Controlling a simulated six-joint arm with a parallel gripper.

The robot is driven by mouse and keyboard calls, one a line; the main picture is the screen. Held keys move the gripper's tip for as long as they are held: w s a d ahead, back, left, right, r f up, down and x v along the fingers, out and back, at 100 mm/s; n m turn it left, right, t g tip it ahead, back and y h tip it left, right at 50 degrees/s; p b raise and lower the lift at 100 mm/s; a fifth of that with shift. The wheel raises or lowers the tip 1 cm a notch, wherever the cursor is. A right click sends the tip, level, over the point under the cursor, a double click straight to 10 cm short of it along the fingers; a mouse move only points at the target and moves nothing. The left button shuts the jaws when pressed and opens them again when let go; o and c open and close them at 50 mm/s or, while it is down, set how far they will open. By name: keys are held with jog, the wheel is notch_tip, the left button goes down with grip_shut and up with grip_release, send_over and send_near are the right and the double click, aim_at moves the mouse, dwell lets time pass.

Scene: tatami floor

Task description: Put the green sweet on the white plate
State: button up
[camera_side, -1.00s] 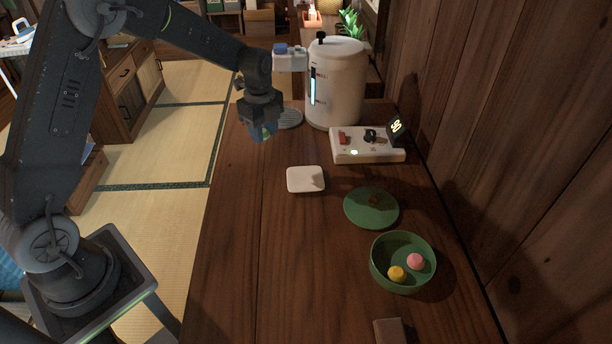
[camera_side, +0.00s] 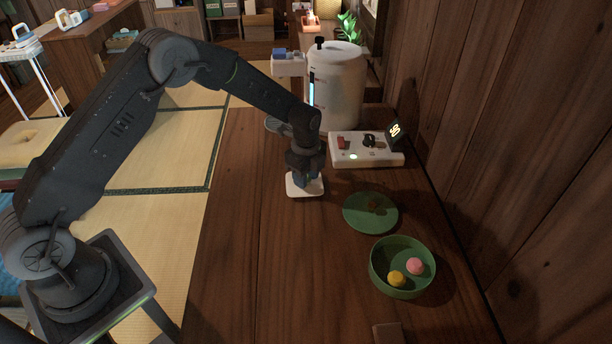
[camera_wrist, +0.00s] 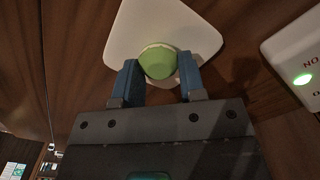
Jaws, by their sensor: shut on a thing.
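The green sweet (camera_wrist: 158,62) shows in the wrist view between the two blue fingers of my gripper (camera_wrist: 160,75), which is shut on it. Behind it in that view lies the white plate (camera_wrist: 125,38), a small square with rounded corners. In the side view my gripper (camera_side: 305,183) points down over the white plate (camera_side: 292,190) and covers much of it. The sweet is hidden there. I cannot tell whether the sweet touches the plate.
A green bowl (camera_side: 373,272) holds a yellow sweet (camera_side: 397,279) and a pink sweet (camera_side: 414,266). A green lid (camera_side: 358,222) lies behind it. A white switch box (camera_side: 345,152) and a white urn (camera_side: 337,95) stand farther back. The table's left front is clear.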

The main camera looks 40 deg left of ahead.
jog(key=shift+f, duration=0.2)
jog(key=o, duration=0.9)
